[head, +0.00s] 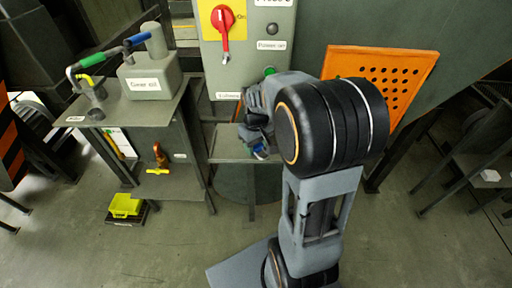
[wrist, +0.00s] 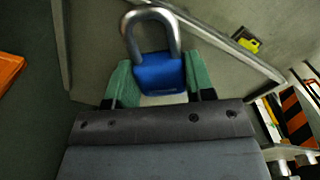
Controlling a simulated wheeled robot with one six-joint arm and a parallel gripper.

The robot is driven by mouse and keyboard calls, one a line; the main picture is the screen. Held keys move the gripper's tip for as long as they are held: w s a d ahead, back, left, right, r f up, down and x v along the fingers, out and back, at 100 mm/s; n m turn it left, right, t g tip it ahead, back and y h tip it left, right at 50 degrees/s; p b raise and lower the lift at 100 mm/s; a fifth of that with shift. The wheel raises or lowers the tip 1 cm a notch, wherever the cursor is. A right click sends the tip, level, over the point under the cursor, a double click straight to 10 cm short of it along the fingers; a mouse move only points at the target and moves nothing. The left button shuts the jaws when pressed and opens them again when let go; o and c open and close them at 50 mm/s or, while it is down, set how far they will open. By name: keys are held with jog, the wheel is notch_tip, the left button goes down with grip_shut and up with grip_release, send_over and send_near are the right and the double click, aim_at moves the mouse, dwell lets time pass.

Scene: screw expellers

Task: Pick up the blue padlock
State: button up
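The blue padlock (wrist: 158,73) with its silver shackle (wrist: 150,22) is between the two green fingertips of my gripper (wrist: 159,80) in the wrist view. Both fingertips look pressed against the sides of its blue body, and the shackle points away from the gripper. In the head view a small part of the padlock (head: 261,152) shows at the end of my gripper (head: 256,154), by a grey shelf (head: 228,152) under the control box. My arm hides the rest. I cannot tell whether the padlock still touches the shelf.
A grey control box (head: 247,62) with a red switch (head: 225,30) stands behind my gripper. An orange perforated panel (head: 343,62) is to the right. At left a table (head: 141,112) carries a gear oil can (head: 150,80). A yellow box (head: 124,205) is low on the left.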

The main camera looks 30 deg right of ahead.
jog(key=c, duration=0.4)
jog(key=shift+r, duration=0.45)
notch_tip(320, 180, up, 2)
jog(key=shift+r, duration=0.15)
jog(key=s+a+r, duration=0.9)
jog(key=s, duration=0.1)
jog(key=shift+a+r+b, duration=0.3)
jog(key=shift+r+b, duration=0.1)
jog(key=shift+b, duration=0.05)
